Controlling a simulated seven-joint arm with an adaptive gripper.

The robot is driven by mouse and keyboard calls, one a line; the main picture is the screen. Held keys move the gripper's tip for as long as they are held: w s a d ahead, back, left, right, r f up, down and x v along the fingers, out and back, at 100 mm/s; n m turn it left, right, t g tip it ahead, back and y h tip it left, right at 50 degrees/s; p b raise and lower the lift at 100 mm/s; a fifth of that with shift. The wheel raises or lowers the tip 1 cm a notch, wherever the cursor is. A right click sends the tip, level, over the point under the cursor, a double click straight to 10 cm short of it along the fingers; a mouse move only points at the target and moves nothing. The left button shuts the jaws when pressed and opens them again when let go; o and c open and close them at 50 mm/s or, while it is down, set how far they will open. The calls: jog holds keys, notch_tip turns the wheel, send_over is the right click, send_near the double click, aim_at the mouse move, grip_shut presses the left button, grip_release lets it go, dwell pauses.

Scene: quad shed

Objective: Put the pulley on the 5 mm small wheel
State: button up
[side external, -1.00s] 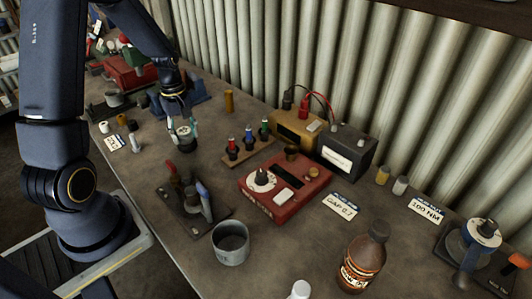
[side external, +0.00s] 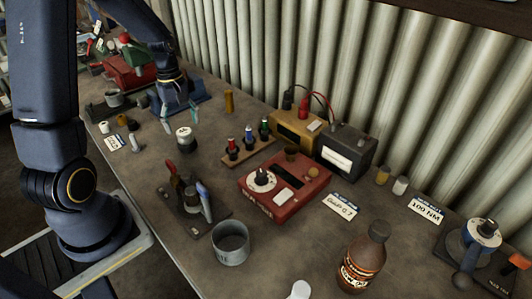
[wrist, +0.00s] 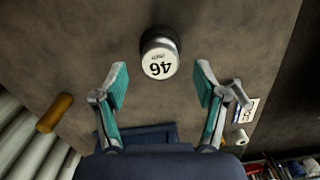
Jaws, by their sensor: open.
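My gripper (side external: 180,118) is open and empty, behind and above this cylinder in the side view. In the wrist view the cylinder lies beyond my spread fingertips (wrist: 161,85), centred between them and apart from both. Several small cylinders, such as a white one (side external: 103,127), stand near a white card (side external: 114,143) at the left. I cannot tell which thing is the 5 mm small wheel.
A red meter box (side external: 285,186), a rack with coloured knobs (side external: 248,144), a tool stand (side external: 192,209), a metal cup (side external: 230,242) and a brown bottle (side external: 361,262) occupy the bench. A blue fixture (side external: 190,98) stands behind my gripper. Bare bench surrounds the marked cylinder.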

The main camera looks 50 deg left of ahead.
aim_at(184, 131)
notch_tip(184, 131, up, 8)
jog(key=s+d+r+m+t, duration=0.3)
jog(key=s+d+r+m, duration=0.1)
jog(key=d+m, duration=0.4)
jog(key=s+d+r+m+t, duration=0.2)
jog(key=s+d+r+m, duration=0.3)
jog(key=d+m, duration=0.3)
jog(key=d, duration=0.3)
jog(key=shift+s+t+y, duration=0.25)
jog(key=shift+t+y, duration=0.05)
jog(key=shift+t, duration=0.1)
jog(key=shift+o, duration=0.4)
